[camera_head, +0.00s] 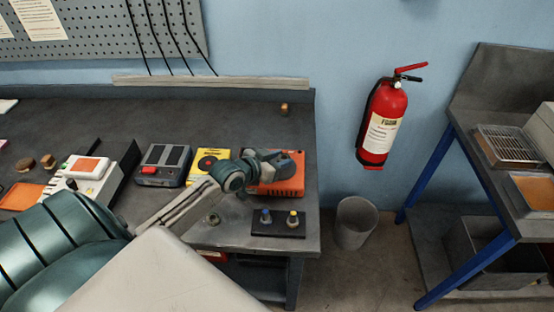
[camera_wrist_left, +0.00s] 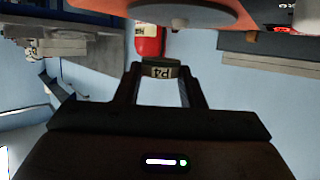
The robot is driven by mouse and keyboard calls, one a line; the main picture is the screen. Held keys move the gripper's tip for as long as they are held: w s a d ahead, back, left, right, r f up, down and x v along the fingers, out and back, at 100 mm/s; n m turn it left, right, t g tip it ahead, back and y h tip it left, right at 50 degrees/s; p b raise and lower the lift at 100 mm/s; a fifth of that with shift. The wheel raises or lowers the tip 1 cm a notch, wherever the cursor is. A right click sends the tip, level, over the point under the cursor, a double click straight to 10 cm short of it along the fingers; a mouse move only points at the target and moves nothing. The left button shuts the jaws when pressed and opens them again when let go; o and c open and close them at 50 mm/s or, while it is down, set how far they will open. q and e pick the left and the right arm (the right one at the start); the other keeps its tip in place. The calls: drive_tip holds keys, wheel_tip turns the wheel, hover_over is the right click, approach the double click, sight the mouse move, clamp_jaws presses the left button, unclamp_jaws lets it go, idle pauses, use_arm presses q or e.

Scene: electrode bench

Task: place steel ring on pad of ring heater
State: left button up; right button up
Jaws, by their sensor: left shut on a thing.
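My left gripper (camera_head: 280,163) is over the orange ring heater (camera_head: 293,185) near the right end of the bench. The ring looks apart from the pad, with a gap in view. In the head view, the gripper hides most of the pad and ring. My right gripper is not in view.
A yellow device (camera_head: 208,160) and a grey device with a red button (camera_head: 163,168) stand left of the heater. A black plate with blue and yellow knobs (camera_head: 278,229) lies in front. A small round metal piece (camera_head: 212,219) is near the front edge. A fire extinguisher (camera_head: 382,125) hangs right.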

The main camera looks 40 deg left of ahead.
use_arm(q)
drive_tip(key=shift+w+a, duration=0.15)
drive_tip(key=shift+a, duration=0.2)
drive_tip(key=shift+w+a, duration=0.1)
drive_tip(key=shift+a, duration=0.25)
wheel_tip(320, 180, down, 3)
drive_tip(key=shift+f+p, duration=0.1)
drive_tip(key=shift+p, duration=0.45)
drive_tip(key=shift+f, duration=0.2)
drive_tip(key=shift+f, duration=0.1)
drive_tip(key=shift+f, duration=0.15)
drive_tip(key=o, duration=1)
drive_tip(key=shift+o, duration=0.2)
